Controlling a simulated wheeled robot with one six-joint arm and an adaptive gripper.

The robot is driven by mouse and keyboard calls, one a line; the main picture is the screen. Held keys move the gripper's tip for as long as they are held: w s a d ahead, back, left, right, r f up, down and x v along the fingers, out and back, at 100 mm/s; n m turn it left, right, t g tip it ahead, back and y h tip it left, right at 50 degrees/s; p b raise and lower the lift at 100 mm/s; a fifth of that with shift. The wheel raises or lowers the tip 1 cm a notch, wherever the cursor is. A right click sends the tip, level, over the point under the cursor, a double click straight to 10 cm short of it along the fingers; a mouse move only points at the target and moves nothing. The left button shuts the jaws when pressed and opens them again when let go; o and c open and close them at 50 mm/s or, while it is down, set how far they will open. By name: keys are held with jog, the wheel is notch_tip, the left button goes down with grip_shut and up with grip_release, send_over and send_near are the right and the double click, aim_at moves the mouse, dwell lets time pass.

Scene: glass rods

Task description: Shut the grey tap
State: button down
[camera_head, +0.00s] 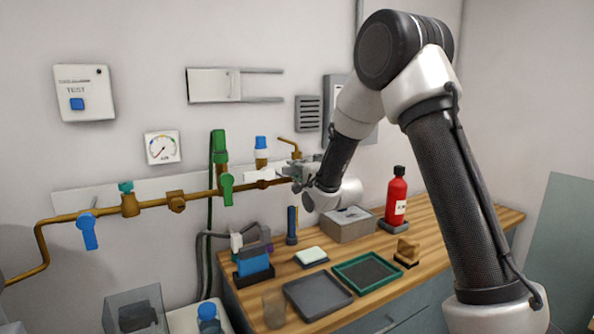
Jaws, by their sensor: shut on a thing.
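A brass pipe (150,202) runs along the wall, rising slightly to the right. My gripper (291,177) is at the right part of this pipe, shut on what appears to be the handle of the grey tap. The fingers and wrist hide most of the tap, so its handle angle cannot be told. A blue tap handle (88,231) hangs down at the left of the pipe. A green tap handle (227,189) hangs down near the middle. A pale fitting (259,175) sits just left of my gripper.
A wooden bench (440,219) stands below, with a grey box (348,225), a red bottle (397,196), a green-rimmed tray (367,272) and a dark tray (318,296). A pressure gauge (162,147) and test panel (84,92) are on the wall.

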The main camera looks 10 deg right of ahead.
jog(key=c, duration=1.3)
grip_release()
jog(key=shift+o, duration=0.2)
jog(key=shift+s, duration=0.1)
jog(key=v, duration=1.2)
